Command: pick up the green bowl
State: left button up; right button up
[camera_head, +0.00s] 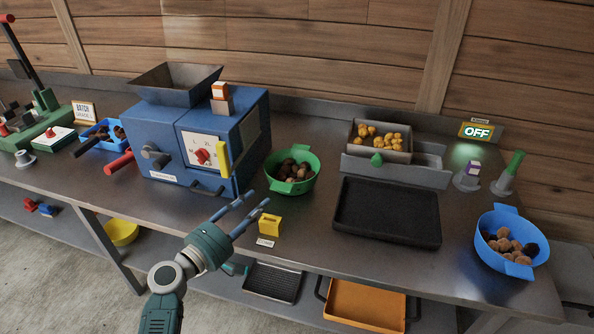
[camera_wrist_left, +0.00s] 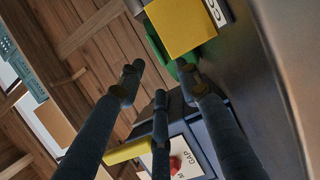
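The green bowl (camera_head: 291,187) stands on the metal counter, to the right of the blue machine, with brown chestnuts in it. In the left wrist view a small part of the green bowl (camera_wrist_left: 157,48) shows behind a yellow block and a fingertip. My left gripper (camera_head: 245,204) is in front and to the left of the bowl, above the counter's front part. Its three fingers are spread with nothing between them; they also show in the left wrist view (camera_wrist_left: 160,92). It appears apart from the bowl. My right gripper is not in view.
A yellow block (camera_head: 269,224) with a label stands close to the left fingertips. The blue machine (camera_head: 240,140) with a dial is left of the bowl. A black tray (camera_head: 388,211) and a blue bowl (camera_head: 509,268) with chestnuts are to the right.

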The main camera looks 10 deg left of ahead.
aim_at(273, 189)
pick_arm(q)
jog(key=x, duration=0.2)
jog(key=shift+w+d+r, duration=0.15)
jog(key=shift+w, duration=0.2)
jog(key=shift+w+d, duration=0.1)
jog(key=shift+w, duration=0.2)
jog(key=x, duration=0.5)
grip_shut()
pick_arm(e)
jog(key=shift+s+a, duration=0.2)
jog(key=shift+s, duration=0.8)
